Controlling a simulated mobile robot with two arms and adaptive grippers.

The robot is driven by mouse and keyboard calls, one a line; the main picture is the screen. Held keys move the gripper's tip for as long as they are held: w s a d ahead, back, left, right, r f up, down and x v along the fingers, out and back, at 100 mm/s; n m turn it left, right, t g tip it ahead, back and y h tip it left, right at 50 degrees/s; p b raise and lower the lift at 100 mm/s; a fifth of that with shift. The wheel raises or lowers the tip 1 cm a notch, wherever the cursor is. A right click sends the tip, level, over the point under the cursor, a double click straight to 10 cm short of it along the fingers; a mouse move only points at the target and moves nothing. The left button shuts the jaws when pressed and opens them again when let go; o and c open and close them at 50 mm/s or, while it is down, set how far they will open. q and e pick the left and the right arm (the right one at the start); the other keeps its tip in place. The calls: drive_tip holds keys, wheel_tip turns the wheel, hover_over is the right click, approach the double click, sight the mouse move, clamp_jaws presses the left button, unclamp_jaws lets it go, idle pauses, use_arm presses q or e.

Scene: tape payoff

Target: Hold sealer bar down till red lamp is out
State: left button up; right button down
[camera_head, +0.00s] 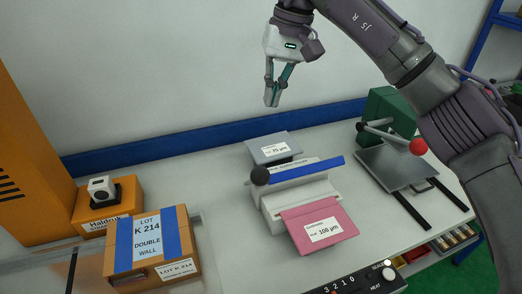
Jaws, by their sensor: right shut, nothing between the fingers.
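The white sealer (275,216) stands mid-table, with a black ball knob (259,175) at its left end and a blue strip (321,169) along its back. A pink packet marked 100 µm (318,225) lies against its front. My right gripper (271,103) is shut and empty, pointing down in the air before the wall, above and apart from the sealer. A black panel (352,284) with digits and a pale round lamp or button (389,274) shows at the bottom edge, partly cut off. I see no lit red lamp. My left gripper is out of view.
A grey packet (272,149) lies behind the sealer. A lever with a red ball (418,146) stands over a grey plate (394,167) at right, near a green box (391,105). A lot box (122,232) and an orange box (88,215) stand at left.

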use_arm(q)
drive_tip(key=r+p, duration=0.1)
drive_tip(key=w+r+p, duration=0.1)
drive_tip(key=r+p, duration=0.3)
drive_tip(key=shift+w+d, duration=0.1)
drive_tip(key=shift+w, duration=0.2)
use_arm(e)
drive_tip(key=s+x, duration=0.2)
drive_tip(key=x, duration=1.1)
drive_tip(key=shift+s+d, duration=0.2)
drive_tip(key=shift+d, duration=0.05)
drive_tip(key=shift+f, duration=0.1)
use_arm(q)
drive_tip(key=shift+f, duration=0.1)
